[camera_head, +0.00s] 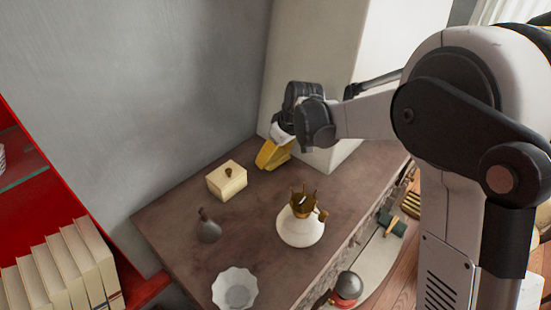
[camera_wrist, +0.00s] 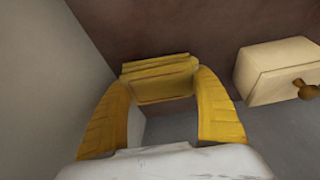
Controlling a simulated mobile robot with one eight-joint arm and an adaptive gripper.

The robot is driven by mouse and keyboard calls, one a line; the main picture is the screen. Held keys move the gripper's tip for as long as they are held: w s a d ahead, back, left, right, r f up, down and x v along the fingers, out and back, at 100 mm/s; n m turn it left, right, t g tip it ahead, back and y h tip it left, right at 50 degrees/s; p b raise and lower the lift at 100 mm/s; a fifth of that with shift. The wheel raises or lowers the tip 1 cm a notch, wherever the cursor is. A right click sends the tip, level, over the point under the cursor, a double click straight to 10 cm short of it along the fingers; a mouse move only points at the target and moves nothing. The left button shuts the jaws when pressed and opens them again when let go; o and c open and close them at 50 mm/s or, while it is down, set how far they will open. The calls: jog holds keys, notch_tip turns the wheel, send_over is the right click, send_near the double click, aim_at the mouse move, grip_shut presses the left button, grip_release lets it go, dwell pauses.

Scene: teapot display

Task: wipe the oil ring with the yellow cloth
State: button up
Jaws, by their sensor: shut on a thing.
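My gripper (camera_head: 272,153) has yellow fingers and points down over the back corner of the brown tabletop (camera_head: 170,215), near the pale wall block. In the wrist view its two curved fingers close on the folded yellow cloth (camera_wrist: 158,80), which lies across between the fingertips. In the head view the cloth blends with the yellow fingers. I cannot tell whether the cloth touches the tabletop. I cannot make out an oil ring in either view.
A cream box (camera_head: 227,181) with a dark knob is left of my gripper; it also shows in the wrist view (camera_wrist: 275,68).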

jog(key=v, duration=0.2)
jog(key=shift+s+r+p, duration=0.1)
jog(key=shift+r+p, duration=0.25)
jog(key=shift+p, duration=0.05)
jog(key=shift+w+a+r+p, duration=0.1)
jog(key=shift+w+r+p, duration=0.1)
jog(key=shift+r+p, duration=1.05)
jog(key=shift+r, duration=0.85)
jog(key=shift+s, duration=0.1)
